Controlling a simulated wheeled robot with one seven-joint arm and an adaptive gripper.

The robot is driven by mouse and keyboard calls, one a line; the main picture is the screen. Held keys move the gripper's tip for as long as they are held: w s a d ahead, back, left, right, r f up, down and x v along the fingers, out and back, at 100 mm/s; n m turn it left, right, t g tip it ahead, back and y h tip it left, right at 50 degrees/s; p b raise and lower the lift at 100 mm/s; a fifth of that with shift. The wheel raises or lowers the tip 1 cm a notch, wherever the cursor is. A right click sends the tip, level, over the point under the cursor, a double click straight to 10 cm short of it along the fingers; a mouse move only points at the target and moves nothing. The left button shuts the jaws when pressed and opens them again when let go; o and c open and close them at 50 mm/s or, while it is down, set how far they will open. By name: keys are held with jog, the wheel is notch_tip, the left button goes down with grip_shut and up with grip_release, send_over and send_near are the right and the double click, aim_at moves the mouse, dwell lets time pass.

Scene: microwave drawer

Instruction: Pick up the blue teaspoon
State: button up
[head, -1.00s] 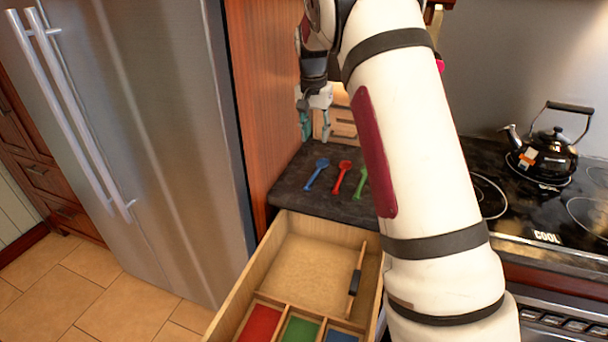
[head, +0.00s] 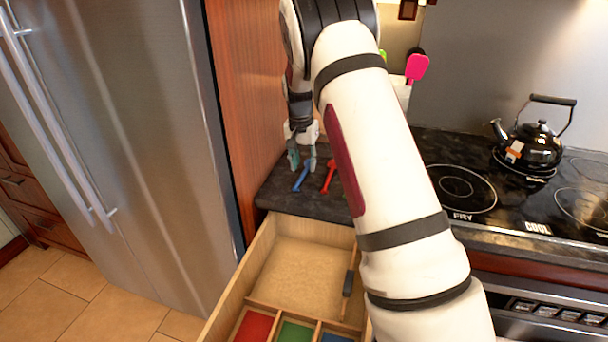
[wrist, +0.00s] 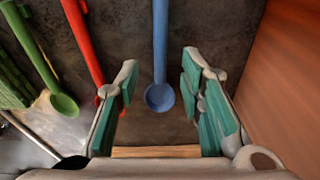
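The blue teaspoon (head: 301,177) lies on the dark countertop at the left end, partly hidden by my gripper in the head view. In the wrist view the blue teaspoon (wrist: 159,60) lies between my gripper's fingers, its bowl toward the gripper. My gripper (wrist: 160,88) is open and points down at the counter, with gaps on both sides of the spoon. In the head view my gripper (head: 302,161) is right over the spoon. How high the fingertips are above the counter is hard to tell.
A red spoon (wrist: 84,38) and a green spoon (wrist: 42,65) lie to the left in the wrist view. A wooden side panel (wrist: 285,75) stands close on the right. An open drawer (head: 300,262) with coloured compartments is below the counter. A kettle (head: 536,146) sits on the stove.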

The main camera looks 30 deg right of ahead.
aim_at(304, 173)
notch_tip(304, 173, down, 3)
jog(key=shift+w+d+r, duration=0.15)
jog(key=shift+c, duration=0.2)
grip_shut()
jog(key=shift+r, duration=0.2)
